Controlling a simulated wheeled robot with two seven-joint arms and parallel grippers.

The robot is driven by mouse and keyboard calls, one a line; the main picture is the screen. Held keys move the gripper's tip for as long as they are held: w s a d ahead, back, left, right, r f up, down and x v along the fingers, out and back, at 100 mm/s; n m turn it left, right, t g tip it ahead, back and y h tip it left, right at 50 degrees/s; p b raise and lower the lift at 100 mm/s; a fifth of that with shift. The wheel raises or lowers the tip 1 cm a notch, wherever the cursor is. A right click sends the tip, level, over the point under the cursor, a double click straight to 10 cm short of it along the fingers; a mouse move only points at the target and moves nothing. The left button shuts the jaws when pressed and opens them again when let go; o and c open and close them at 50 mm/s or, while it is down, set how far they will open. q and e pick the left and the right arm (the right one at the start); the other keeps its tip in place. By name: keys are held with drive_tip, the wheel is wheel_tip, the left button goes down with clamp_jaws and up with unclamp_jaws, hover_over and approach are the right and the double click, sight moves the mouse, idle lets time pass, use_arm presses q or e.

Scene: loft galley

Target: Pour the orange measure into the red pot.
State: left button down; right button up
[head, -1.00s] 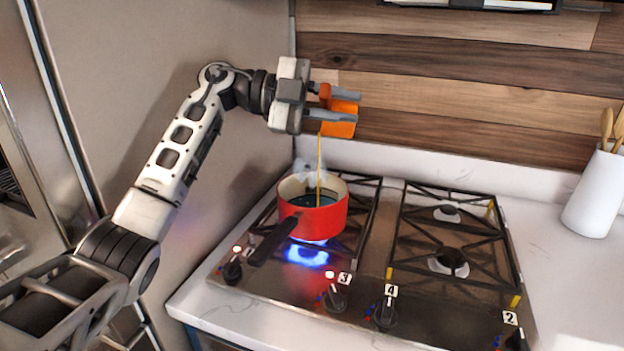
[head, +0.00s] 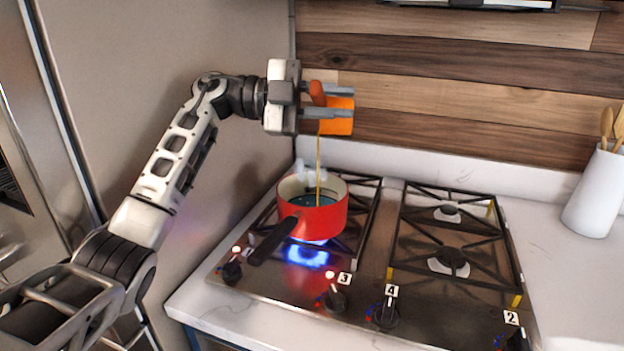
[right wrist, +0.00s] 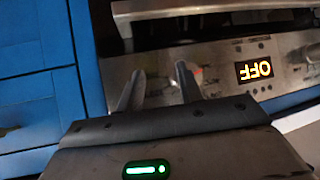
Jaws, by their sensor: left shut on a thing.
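My left gripper (head: 349,102) is shut on the orange measure (head: 338,122), high above the stove's back left. The measure is tilted, and a thin amber stream (head: 318,160) falls from it into the red pot (head: 325,223). The pot stands upright on the left burner, with dark liquid inside and its dark handle (head: 272,242) pointing to the front left. The measure's inside is hidden. My right gripper (right wrist: 158,80) shows in the right wrist view with its fingers apart and nothing between them.
A blue flame (head: 307,254) burns under the pot, and steam rises at its back left. The right burners (head: 449,262) are bare. A white crock (head: 594,192) with wooden spoons stands at right. In the right wrist view, an oven display (right wrist: 254,71) and blue cabinets (right wrist: 30,100) are close.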

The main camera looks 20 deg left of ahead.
use_arm(q)
drive_tip(key=shift+s+a+h, duration=0.1)
drive_tip(key=shift+a+h, duration=0.25)
drive_tip(key=shift+h, duration=0.15)
drive_tip(key=shift+s+a+r+t+h+b, duration=0.15)
drive_tip(key=shift+a+t+h+b, duration=0.15)
drive_tip(key=shift+a+h+b, duration=0.4)
use_arm(e)
drive_tip(key=shift+a+f, duration=0.2)
drive_tip(key=shift+f, duration=0.25)
use_arm(q)
drive_tip(key=shift+a+h+b, duration=0.1)
drive_tip(key=shift+h+b, duration=0.2)
drive_tip(key=shift+b, duration=0.15)
idle(0.4)
drive_tip(key=shift+s+a+h+b, duration=0.15)
drive_tip(key=shift+a+h+b, duration=0.45)
drive_tip(key=shift+h, duration=0.1)
use_arm(e)
drive_tip(key=shift+a+f, duration=0.15)
drive_tip(key=shift+f, duration=0.25)
use_arm(q)
drive_tip(key=shift+a+t+h+b, duration=0.15)
drive_tip(key=shift+t+h+b, duration=0.15)
